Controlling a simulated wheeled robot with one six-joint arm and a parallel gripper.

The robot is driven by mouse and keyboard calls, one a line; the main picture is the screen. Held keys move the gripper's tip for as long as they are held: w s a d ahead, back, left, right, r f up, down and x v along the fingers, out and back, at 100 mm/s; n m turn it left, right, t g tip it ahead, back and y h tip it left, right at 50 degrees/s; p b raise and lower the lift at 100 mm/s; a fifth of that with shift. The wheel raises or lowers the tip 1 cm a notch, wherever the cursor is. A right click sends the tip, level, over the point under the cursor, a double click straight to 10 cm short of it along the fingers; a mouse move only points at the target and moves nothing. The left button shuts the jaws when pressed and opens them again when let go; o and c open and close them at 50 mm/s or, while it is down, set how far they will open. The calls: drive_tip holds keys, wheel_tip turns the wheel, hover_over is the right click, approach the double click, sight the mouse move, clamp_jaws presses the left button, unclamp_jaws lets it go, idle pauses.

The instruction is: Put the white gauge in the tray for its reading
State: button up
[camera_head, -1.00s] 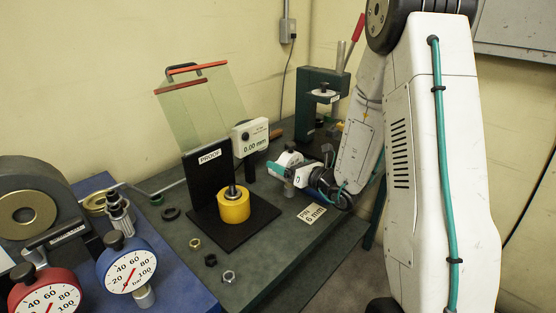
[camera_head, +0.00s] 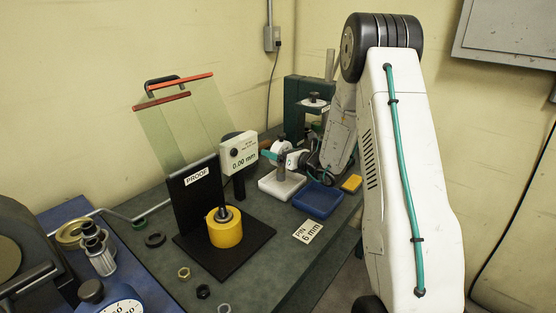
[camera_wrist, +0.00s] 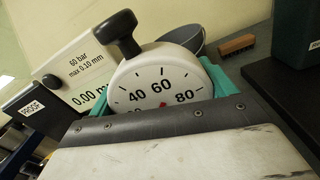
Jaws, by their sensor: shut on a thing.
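My gripper (camera_head: 283,157) is shut on the white gauge (camera_wrist: 158,82), its teal fingers on both sides of the dial in the wrist view. The gauge has a black knob on top and shows 40, 60 and 80. A bit of red needle shows below the 60; the lower dial is hidden, so I cannot tell the reading. In the head view the gauge (camera_head: 296,158) is side-on, its grey stem pointing down above a white tray (camera_head: 268,190). A blue tray (camera_head: 318,207) lies just right of the white one. Both look empty where visible.
The black PROOF stand (camera_head: 193,205) with a yellow cylinder (camera_head: 225,230), a clear panel (camera_head: 185,135) and a 0.00 mm display (camera_head: 239,155) stands left of the trays. A yellow block (camera_head: 351,183) and a PIN 6 mm card (camera_head: 308,232) lie nearby. A green press (camera_head: 296,105) stands behind.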

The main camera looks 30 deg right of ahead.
drive_tip(key=shift+w+d+f, duration=0.2)
drive_tip(key=shift+f, duration=0.4)
drive_tip(key=shift+w+d+f, duration=0.2)
drive_tip(key=shift+w+f, duration=0.05)
drive_tip(key=shift+f, duration=0.35)
drive_tip(key=shift+w+d+f, duration=0.2)
drive_tip(key=shift+f, duration=0.4)
drive_tip(key=shift+f, duration=0.1)
